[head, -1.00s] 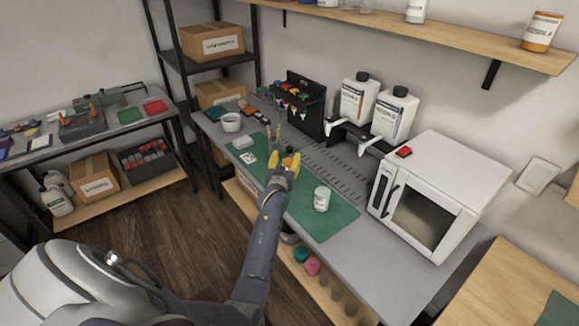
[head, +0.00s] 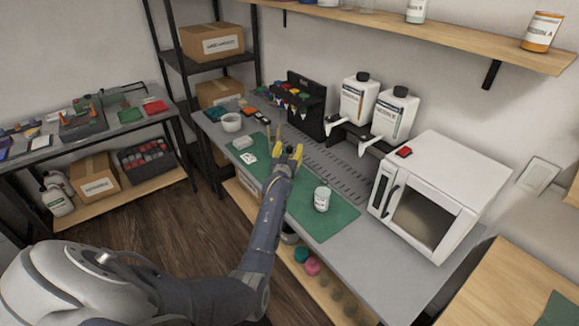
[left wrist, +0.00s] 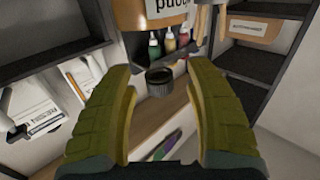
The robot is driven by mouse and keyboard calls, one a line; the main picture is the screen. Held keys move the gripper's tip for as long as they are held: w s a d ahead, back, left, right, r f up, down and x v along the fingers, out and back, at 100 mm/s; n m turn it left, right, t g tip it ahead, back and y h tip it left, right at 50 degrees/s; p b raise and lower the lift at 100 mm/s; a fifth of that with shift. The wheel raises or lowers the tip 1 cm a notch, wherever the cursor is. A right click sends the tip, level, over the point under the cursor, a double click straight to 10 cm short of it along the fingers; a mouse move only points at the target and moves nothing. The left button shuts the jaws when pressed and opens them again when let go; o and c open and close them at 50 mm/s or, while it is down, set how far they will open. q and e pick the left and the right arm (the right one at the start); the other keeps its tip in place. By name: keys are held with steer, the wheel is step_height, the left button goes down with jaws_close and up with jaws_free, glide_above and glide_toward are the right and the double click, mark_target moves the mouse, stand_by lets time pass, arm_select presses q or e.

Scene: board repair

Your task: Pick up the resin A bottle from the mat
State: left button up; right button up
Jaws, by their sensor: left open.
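In the left wrist view an amber bottle (left wrist: 140,14) with a black cap (left wrist: 159,79) and a partly cut-off label stands ahead; I cannot read its full name. The cap shows between the two yellow fingers of my left gripper (left wrist: 160,100), which are open with a gap on either side. In the head view my left gripper (head: 289,151) is over the green mat (head: 335,222), and the amber bottle is hidden behind it or too small to tell. A small white-labelled jar (head: 322,199) stands upright on the mat to the right. My right gripper does not show.
Behind the mat stand a black rack (head: 307,105) of coloured bottles and two white dispenser bottles (head: 358,98). A white oven (head: 440,195) closes off the right side. A white cup (head: 231,122) stands at the left. The mat's front right part is clear.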

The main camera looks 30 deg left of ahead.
arm_select(q)
jaws_close()
stand_by(0.4)
